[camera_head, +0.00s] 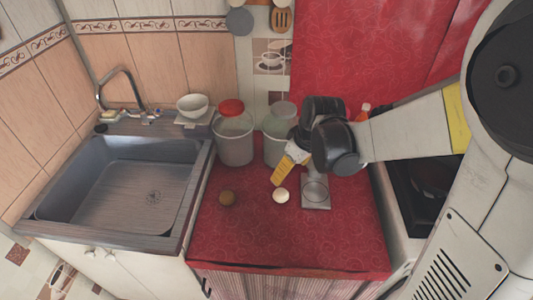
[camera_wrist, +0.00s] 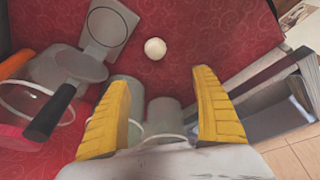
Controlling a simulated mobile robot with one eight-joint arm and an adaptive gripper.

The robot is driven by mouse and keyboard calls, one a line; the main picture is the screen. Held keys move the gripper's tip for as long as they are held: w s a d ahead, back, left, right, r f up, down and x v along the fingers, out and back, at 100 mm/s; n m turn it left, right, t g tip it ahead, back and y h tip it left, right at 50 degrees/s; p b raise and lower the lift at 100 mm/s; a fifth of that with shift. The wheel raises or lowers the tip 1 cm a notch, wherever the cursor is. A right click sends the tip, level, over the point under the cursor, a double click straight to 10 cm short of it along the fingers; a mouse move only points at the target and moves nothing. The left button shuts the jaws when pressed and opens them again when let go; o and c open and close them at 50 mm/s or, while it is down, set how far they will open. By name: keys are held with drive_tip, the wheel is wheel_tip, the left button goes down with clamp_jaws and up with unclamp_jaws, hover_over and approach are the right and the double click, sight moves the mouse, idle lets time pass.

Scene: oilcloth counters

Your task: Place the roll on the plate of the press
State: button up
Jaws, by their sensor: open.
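A small pale round ball, which looks like the roll (camera_head: 280,195), lies on the red cloth. In the wrist view the roll (camera_wrist: 155,49) shows ahead of the fingers. The grey metal press stands just right of it in the head view, with its flat plate (camera_head: 316,201) toward the front. In the wrist view the press plate (camera_wrist: 109,25) is bare, and the hinged part with a dark handle (camera_wrist: 42,123) is swung away from it. My gripper (camera_head: 278,181) has yellow fingers and is above and behind the roll. In the wrist view my gripper (camera_wrist: 161,78) is open and empty.
Two pale containers, one red-lidded (camera_head: 234,142) and one (camera_head: 275,150) partly behind my gripper, stand at the back. The sink (camera_head: 120,185) is left, the dark stove (camera_head: 425,185) right. The front cloth (camera_head: 285,240) is clear.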

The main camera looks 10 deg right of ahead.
drive_tip(key=n+g+b, duration=0.1)
drive_tip(key=n+b, duration=0.1)
hover_over(280, 194)
drive_tip(key=s, duration=0.2)
drive_tip(key=f, duration=1.1)
drive_tip(key=shift+d, duration=0.3)
drive_tip(key=shift+b+x, duration=1.65)
drive_tip(key=shift+x, duration=1.5)
drive_tip(key=shift+w+d, duration=0.15)
drive_tip(key=shift+d, duration=0.05)
drive_tip(key=c, duration=1.3)
drive_tip(key=shift+r, duration=0.1)
